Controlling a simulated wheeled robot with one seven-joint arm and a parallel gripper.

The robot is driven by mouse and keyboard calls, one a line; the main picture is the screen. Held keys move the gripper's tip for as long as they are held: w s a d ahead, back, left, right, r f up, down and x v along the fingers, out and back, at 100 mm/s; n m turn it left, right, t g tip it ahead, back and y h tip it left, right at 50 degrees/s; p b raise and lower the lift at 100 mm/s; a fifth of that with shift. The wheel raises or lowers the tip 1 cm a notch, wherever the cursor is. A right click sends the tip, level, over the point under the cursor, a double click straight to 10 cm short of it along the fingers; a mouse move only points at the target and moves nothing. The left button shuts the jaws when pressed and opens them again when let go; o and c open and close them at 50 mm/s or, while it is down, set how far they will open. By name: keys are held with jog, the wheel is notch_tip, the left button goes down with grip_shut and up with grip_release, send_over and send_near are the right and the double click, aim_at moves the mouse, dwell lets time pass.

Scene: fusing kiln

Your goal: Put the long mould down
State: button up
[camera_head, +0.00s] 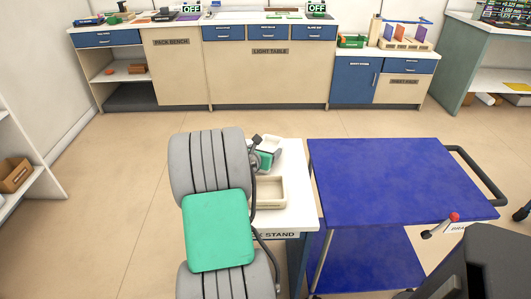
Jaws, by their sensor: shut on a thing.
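A cream, shallow, rectangular mould (270,193) with a raised rim is at the white top of the stand (297,212), just right of my arm. Its left part is hidden behind my arm, and I cannot tell whether it rests on the top or is just above it. My gripper (265,161) is over the far part of the stand, beside the mould's far end. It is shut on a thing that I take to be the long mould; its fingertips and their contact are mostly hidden.
A blue cart (400,180) with an empty top and a dark handle stands close to the stand's right side. Behind lie the pack bench (170,42), the light table (270,52) and a blue cabinet (353,82). The floor between is clear. A shelf with a brown box (14,175) is at left.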

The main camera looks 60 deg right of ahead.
jog(key=shift+r, duration=0.15)
jog(key=o, duration=1.7)
jog(key=shift+f, duration=0.2)
jog(key=shift+a+r, duration=0.1)
jog(key=shift+r, duration=0.1)
jog(key=p+v, duration=0.2)
jog(key=v, duration=0.8)
jog(key=shift+a+r, duration=0.2)
jog(key=shift+a, duration=0.15)
jog(key=shift+s+a+r, duration=0.1)
jog(key=shift+a, duration=0.45)
